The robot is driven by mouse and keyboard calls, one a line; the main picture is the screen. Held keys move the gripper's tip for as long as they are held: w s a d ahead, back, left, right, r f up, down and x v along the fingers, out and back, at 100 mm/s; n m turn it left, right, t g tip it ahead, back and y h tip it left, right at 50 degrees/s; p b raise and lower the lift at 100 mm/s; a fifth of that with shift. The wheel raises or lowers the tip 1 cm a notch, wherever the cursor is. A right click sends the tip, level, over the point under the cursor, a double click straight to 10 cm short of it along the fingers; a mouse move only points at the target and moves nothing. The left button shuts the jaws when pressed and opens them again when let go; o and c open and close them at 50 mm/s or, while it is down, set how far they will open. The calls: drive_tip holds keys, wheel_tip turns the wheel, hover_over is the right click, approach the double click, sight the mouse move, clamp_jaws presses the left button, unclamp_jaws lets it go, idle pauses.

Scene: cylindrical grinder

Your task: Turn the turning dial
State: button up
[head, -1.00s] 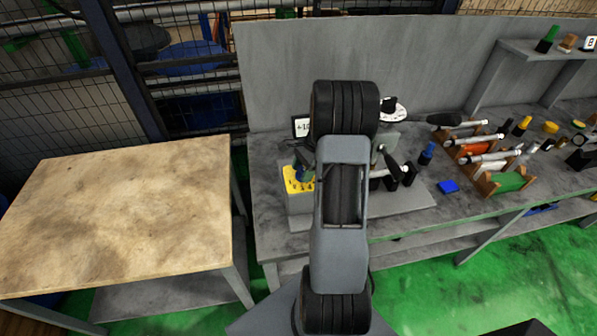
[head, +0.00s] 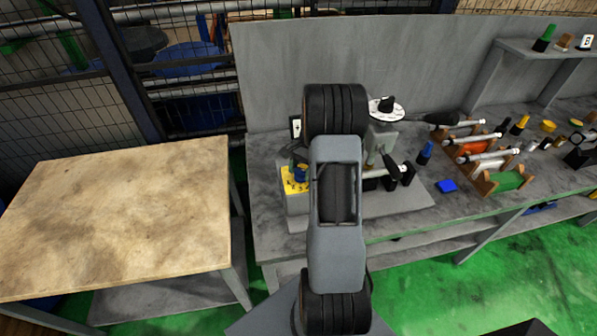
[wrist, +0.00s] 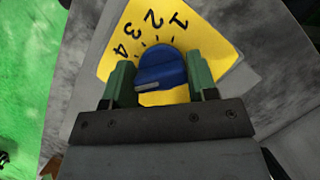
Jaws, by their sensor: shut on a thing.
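The turning dial (wrist: 163,66) is a blue knob on a yellow plate (wrist: 215,52) printed with the numbers 1 to 4. A pale line marks the knob's near edge in the wrist view; I cannot tell which number it points at. My gripper (wrist: 161,82) has its two green fingers on either side of the knob, shut on it. In the head view the yellow plate (head: 293,184) and the blue knob (head: 301,173) show just left of my arm. My arm hides the gripper there.
The grey grinder bench (head: 270,165) has a white round dial (head: 384,108) and a black-handled lever (head: 392,165) right of my arm. A bare wooden table (head: 120,215) is at left.

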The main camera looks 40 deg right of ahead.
drive_tip(key=shift+w+r, duration=0.15)
drive_tip(key=shift+w, duration=0.05)
drive_tip(key=o, duration=0.8)
drive_tip(key=shift+w, duration=0.1)
drive_tip(key=shift+o, duration=0.5)
drive_tip(key=b+v, duration=0.1)
drive_tip(key=v, duration=1.2)
drive_tip(key=shift+r+b, duration=0.3)
drive_tip(key=shift+b, duration=0.05)
